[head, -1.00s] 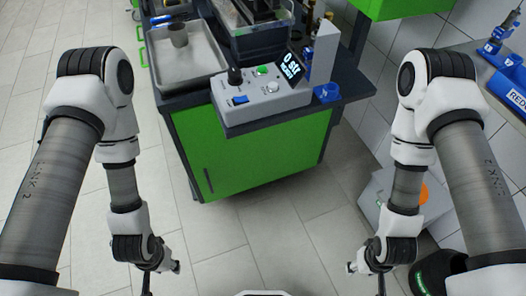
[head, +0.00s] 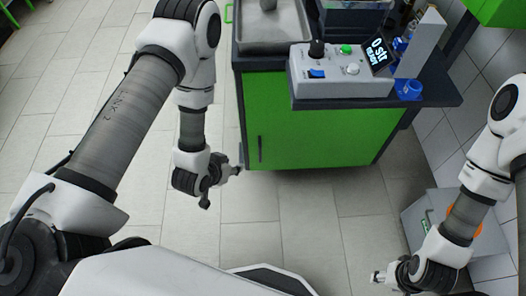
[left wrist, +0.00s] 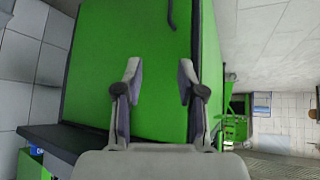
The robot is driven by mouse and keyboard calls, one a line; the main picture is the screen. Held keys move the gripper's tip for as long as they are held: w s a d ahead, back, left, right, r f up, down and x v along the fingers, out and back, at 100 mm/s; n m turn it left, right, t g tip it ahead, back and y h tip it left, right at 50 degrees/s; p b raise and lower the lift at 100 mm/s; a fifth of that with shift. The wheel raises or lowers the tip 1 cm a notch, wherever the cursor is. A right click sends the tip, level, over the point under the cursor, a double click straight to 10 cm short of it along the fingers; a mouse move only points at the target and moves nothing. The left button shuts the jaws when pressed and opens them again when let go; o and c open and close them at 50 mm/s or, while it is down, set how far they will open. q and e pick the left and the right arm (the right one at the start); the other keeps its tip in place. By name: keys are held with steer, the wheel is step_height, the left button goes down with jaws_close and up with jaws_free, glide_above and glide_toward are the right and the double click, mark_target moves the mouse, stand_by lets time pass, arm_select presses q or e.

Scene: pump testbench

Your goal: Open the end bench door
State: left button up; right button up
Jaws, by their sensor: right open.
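The green end bench door (head: 315,130) is shut on the near face of the bench. Its dark vertical handle (head: 260,149) is near the door's left edge. The door (left wrist: 140,45) also fills the middle of the left wrist view, with the bent dark handle (left wrist: 171,17) at the top. My left gripper (head: 222,187) is just left of the door and in front of it. In the left wrist view its two fingers (left wrist: 158,78) are apart with nothing between them. My right gripper (head: 377,278) is open at the lower right, away from the door.
A grey box (head: 420,228) stands on the floor at the right, partly behind my right arm. Tiled floor in front of the door is clear.

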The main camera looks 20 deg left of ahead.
mark_target(260, 150)
arm_select(q)
steer(key=w+f+m+t+h+b, duration=0.1)
steer(key=w+f+t+h+b, duration=0.1)
steer(key=w+f+t+b, duration=1.2)
step_height(260, 150, down, 12)
steer(key=w+g+b, duration=0.2)
steer(key=g+b, duration=0.2)
steer(key=b, duration=1.7)
steer(key=shift+h, duration=0.3)
steer(key=x, duration=0.2)
steer(key=b+x, duration=0.1)
steer(key=x, duration=0.1)
steer(key=b+x, duration=0.1)
steer(key=x, duration=0.1)
steer(key=shift+w+a, duration=0.2)
steer(key=shift+a, duration=0.1)
steer(key=shift+w, duration=0.25)
jaws_close()
arm_select(e)
step_height(260, 150, down, 40)
